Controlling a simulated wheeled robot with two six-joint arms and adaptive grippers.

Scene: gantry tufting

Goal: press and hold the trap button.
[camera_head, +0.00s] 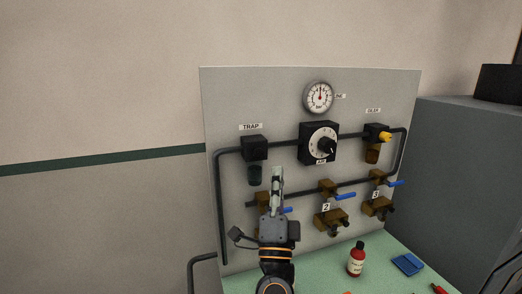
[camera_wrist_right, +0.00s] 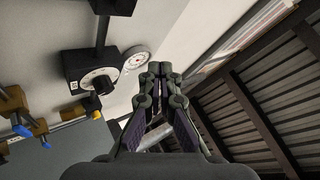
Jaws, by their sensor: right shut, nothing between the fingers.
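The trap (camera_head: 254,147) is a black block with a dark bowl (camera_head: 255,175) under it, on the grey panel below a TRAP label (camera_head: 250,127). I cannot make out a separate button on it. My right gripper (camera_head: 277,172) is shut and empty, pointing up in front of the panel, just right of the bowl in the head view. I cannot tell whether it touches anything. In the right wrist view the shut fingers (camera_wrist_right: 152,72) point up the picture, with a black block at the top edge. My left gripper is not in view.
A black regulator with a dial (camera_head: 318,143), a round gauge (camera_head: 319,97) and an oiler (camera_head: 376,134) with a yellow knob share the panel. Brass valves with blue levers (camera_head: 345,196) sit below.

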